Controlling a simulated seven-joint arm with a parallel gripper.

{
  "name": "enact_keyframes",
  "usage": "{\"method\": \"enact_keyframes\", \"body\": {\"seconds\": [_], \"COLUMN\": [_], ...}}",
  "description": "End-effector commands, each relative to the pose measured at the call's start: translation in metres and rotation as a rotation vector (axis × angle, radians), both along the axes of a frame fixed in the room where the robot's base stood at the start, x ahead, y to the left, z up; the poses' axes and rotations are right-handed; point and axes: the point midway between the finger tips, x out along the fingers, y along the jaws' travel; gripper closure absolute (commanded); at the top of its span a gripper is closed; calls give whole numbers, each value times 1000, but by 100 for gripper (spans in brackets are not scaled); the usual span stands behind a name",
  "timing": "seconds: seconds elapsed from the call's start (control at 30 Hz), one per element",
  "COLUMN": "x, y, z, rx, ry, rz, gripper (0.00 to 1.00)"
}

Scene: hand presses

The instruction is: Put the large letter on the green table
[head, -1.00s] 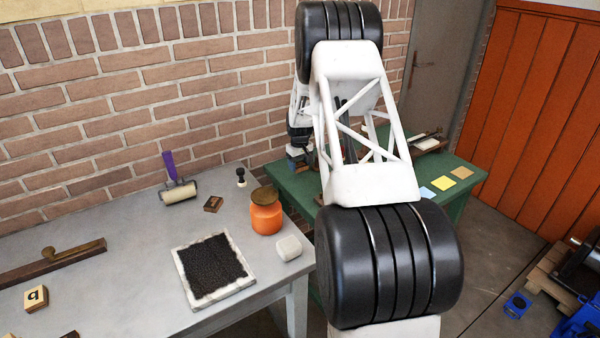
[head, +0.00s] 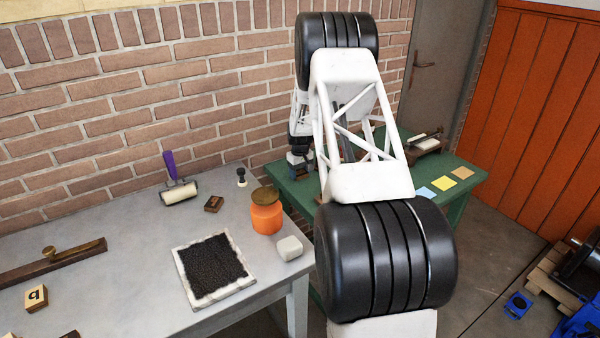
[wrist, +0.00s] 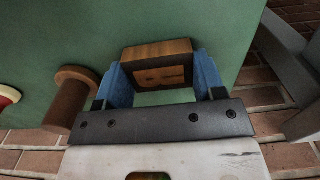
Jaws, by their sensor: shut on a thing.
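The large letter appears as a wooden block (wrist: 157,65) with a darker brown face carrying faint marks. It sits between the blue fingers of my gripper (wrist: 158,72) in the wrist view. The fingers are shut on its sides. The green table (wrist: 60,40) spreads right behind and under the block; I cannot tell whether they touch.
A brown cylindrical object (wrist: 72,97) stands left of my gripper in the wrist view. Yellow (head: 458,188), blue and tan squares lie at the green table's right. The grey table (head: 120,235) holds a small letter block (head: 36,298), an orange jar (head: 266,217) and a black inked slab (head: 212,270).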

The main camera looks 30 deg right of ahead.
Motion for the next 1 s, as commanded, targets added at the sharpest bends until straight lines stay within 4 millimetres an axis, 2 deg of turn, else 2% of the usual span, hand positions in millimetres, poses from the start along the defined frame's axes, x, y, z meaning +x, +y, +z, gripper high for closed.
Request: {"method": "enact_keyframes", "body": {"seconds": [0.07,0.1,0.23,0.67,0.87,1.0], "x": [0,0,0,0,0,0], "y": [0,0,0,0,0,0], "z": [-2,-2,-2,3,19,37], "rx": [0,0,0,0,-1,0], "ry": [0,0,0,0,-2,-1], "rz": [0,0,0,0,0,0], "gripper": [64,31,11,11,11,11]}}
